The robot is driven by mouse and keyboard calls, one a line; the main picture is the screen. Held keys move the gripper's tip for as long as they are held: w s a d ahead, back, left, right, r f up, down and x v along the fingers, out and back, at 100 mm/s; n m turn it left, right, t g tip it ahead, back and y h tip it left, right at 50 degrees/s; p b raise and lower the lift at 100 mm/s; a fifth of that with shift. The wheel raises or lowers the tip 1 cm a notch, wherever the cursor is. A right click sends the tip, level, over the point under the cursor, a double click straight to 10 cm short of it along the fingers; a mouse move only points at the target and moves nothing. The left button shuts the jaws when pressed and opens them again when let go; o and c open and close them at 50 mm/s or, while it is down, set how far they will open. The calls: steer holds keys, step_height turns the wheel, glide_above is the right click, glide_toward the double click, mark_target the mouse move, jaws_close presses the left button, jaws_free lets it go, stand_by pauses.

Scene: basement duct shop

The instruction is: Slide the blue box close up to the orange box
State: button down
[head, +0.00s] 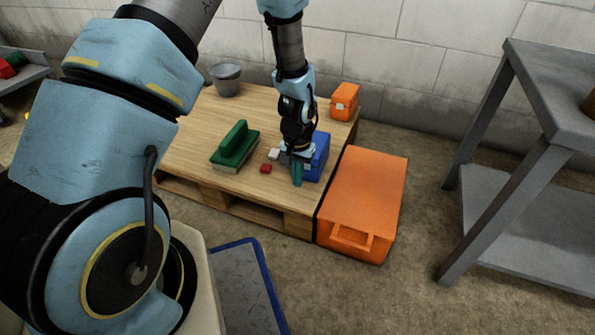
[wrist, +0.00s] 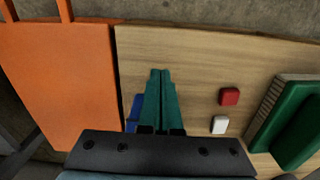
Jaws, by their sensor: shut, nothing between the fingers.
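The blue box (head: 321,154) stands on the wooden pallet table near its right edge, partly hidden behind my gripper. A small orange box (head: 345,98) with a pale latch stands at the table's far right corner, behind the blue box with a gap between. My gripper (head: 297,182) has teal fingers pressed together, pointing down on the near left side of the blue box. In the wrist view my gripper (wrist: 160,72) is shut and empty, and a sliver of the blue box (wrist: 134,108) shows to its left. I cannot tell whether they touch.
A large orange case (head: 366,190) stands on the floor against the table's right side. On the table (head: 190,140) are a green-handled block (head: 236,148), a red block (head: 265,168), a white block (head: 273,154) and a grey bucket (head: 226,80). A grey metal shelf (head: 520,225) stands at right.

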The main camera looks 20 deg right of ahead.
step_height(320, 180, down, 3)
steer(key=shift+r+b, duration=0.2)
steer(key=shift+b, duration=0.2)
steer(key=shift+w+d+b, duration=0.55)
steer(key=shift+w+d, duration=0.25)
steer(key=shift+w, duration=0.05)
steer(key=shift+w+d, duration=0.25)
steer(key=shift+w+d+r+b, duration=0.1)
steer(key=shift+w+d+b, duration=0.2)
steer(key=shift+d, duration=0.05)
